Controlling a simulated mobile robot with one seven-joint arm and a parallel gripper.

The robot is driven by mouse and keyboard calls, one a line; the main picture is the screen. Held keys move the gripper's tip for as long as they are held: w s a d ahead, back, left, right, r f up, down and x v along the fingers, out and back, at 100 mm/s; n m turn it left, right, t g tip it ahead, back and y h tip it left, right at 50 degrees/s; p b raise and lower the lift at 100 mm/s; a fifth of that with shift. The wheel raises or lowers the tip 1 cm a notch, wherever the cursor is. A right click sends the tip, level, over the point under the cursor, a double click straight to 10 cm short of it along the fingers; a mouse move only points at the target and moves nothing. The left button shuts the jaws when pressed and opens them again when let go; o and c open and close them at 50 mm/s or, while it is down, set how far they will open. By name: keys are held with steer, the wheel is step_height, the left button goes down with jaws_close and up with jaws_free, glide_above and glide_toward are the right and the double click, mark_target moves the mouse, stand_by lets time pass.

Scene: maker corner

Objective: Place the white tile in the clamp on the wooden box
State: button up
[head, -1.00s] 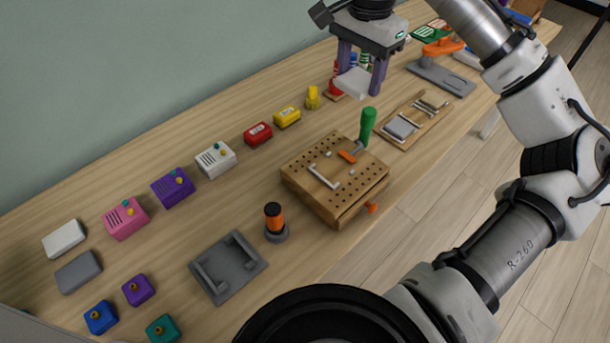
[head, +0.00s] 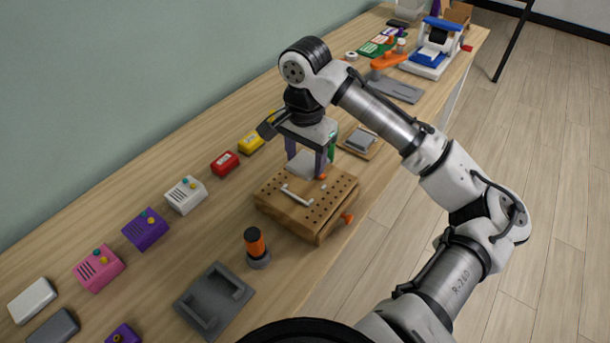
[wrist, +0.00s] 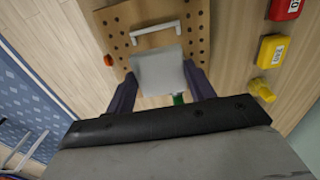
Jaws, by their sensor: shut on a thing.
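My gripper (head: 306,163) is shut on the white tile (head: 301,166), which is flat and pale. The tile (wrist: 160,73) also shows between the two dark purple fingers in the wrist view. The gripper holds it over the back part of the wooden box (head: 279,213), whose top has rows of peg holes. A pale bar (head: 296,195) of the clamp lies on the box top in front of the tile. The tile and fingers hide most of the clamp's orange and green handle side. I cannot tell whether the tile touches the box.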

mark_target(305, 187)
steer(key=shift+f, duration=3)
steer(key=shift+f, duration=0.2)
steer(key=o, duration=1)
steer(key=shift+c, duration=0.2)
steer(key=shift+r, duration=0.15)
step_height(305, 187, up, 12)
steer(key=shift+r, duration=0.1)
